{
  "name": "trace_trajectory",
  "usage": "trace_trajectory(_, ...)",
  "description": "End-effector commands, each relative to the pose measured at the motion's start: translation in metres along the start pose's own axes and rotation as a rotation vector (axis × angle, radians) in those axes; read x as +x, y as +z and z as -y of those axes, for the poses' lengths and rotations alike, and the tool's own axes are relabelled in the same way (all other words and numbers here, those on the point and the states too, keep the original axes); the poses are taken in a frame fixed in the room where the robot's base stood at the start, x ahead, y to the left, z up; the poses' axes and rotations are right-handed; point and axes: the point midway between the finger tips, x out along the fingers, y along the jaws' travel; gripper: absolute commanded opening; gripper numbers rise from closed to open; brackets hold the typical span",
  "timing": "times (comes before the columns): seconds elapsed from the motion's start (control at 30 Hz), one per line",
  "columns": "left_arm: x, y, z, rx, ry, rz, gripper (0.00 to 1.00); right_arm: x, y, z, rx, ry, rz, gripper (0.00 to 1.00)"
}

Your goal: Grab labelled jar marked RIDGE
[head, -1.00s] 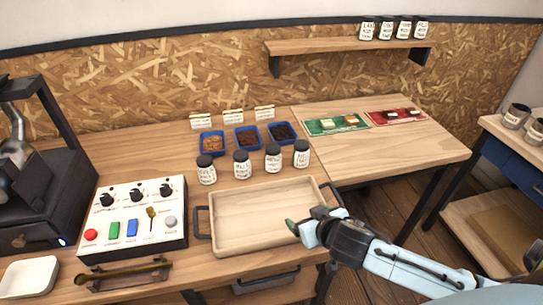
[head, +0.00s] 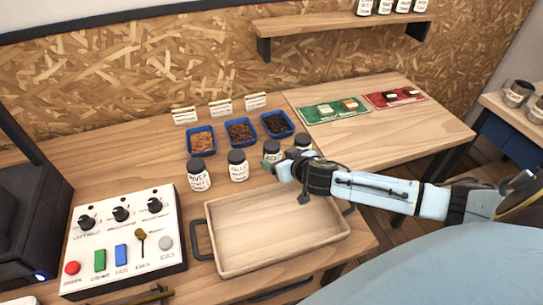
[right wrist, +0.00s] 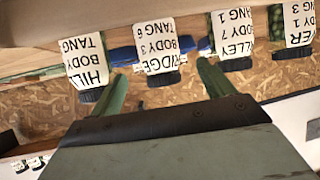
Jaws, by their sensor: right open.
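The RIDGE jar, clear with a black lid and white label, shows in the right wrist view (right wrist: 160,60), upside down, between my two finger lines. By the order of labels it is the third jar from the left in the head view (head: 272,151), its lower part partly hidden by my gripper. My right gripper (head: 284,174) is open and empty, just in front of that jar and above the tray's back right corner. Its green fingers also show in the wrist view (right wrist: 163,76). The jar does not appear gripped. My left gripper is out of view.
The HILL jar (right wrist: 87,65) and VALLEY jar (right wrist: 231,45) stand close on either side; the RIVER jar (head: 199,176) is farther left. An empty wooden tray (head: 225,265) lies in front. Blue bean trays (head: 201,139) stand behind. A control box (head: 125,235) is at left.

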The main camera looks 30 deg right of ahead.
Motion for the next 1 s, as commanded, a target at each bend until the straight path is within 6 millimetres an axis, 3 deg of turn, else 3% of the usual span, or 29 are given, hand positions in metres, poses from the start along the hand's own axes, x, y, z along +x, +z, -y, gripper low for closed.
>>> trace_trajectory(0.33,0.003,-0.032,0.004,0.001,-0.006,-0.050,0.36,0.026,-0.001,0.000,0.000,0.001,-0.001,0.81)
trace_trajectory(0.63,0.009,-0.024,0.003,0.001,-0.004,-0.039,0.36,0.060,0.000,0.000,-0.001,0.001,-0.001,0.81)
trace_trajectory(0.93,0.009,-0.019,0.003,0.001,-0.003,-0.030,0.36,0.064,0.000,-0.001,-0.001,0.001,0.000,0.81)
trace_trajectory(1.0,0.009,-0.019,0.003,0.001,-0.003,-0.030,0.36,0.064,0.000,-0.001,-0.001,0.001,0.000,0.74)
